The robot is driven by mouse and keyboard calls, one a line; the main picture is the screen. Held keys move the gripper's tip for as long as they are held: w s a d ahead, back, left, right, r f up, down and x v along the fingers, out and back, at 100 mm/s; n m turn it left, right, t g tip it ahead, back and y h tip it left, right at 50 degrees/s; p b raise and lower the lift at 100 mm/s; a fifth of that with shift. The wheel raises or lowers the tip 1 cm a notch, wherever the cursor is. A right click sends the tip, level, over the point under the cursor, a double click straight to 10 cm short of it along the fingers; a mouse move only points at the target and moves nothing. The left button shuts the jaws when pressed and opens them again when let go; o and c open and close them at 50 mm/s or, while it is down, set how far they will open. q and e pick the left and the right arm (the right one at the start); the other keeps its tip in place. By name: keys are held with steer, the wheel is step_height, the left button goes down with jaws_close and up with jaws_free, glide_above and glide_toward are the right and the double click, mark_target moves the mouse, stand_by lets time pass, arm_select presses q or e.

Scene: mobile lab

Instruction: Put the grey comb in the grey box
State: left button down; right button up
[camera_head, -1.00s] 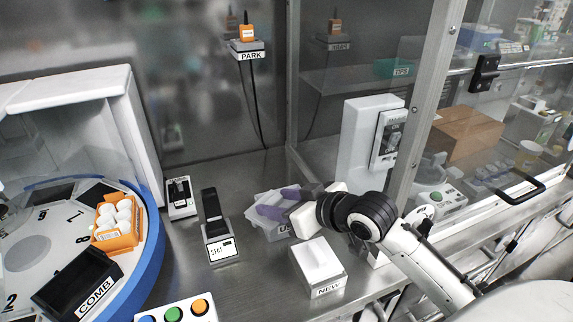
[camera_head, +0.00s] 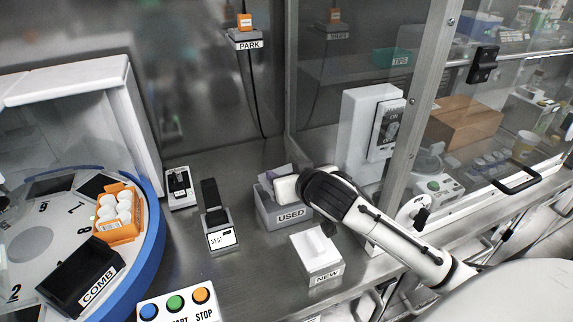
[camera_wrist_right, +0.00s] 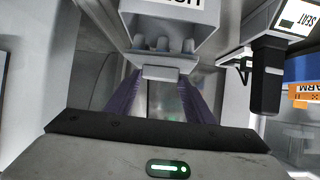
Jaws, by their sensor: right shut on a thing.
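The grey box (camera_head: 288,217) labelled USED stands on the bench in the head view. Part of its wall with upside-down lettering also shows at the top of the right wrist view (camera_wrist_right: 185,12). My right gripper (camera_wrist_right: 158,98) is over the back of this box. Its purple fingers are shut on the grey comb (camera_wrist_right: 162,73), whose grey end and several rounded teeth show beyond the fingers. The teeth appear close to the box opening; I cannot tell how far inside they are. In the head view the comb is hidden by the gripper and box. My left gripper is not in view.
The white NEW box (camera_head: 318,254) stands just in front. A black stand marked SEAT (camera_head: 216,222) is to the left. The carousel (camera_head: 152,250) holds a black COMB tray (camera_head: 82,277) and an orange rack (camera_head: 118,212). A glass door frame (camera_head: 412,125) stands right.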

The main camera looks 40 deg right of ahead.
steer(key=shift+f+b, duration=1)
steer(key=shift+f, duration=1.25)
steer(key=o, duration=1.1)
steer(key=shift+o, duration=0.2)
steer(key=v, duration=1)
steer(key=shift+s, duration=0.15)
steer(key=shift+r, duration=0.1)
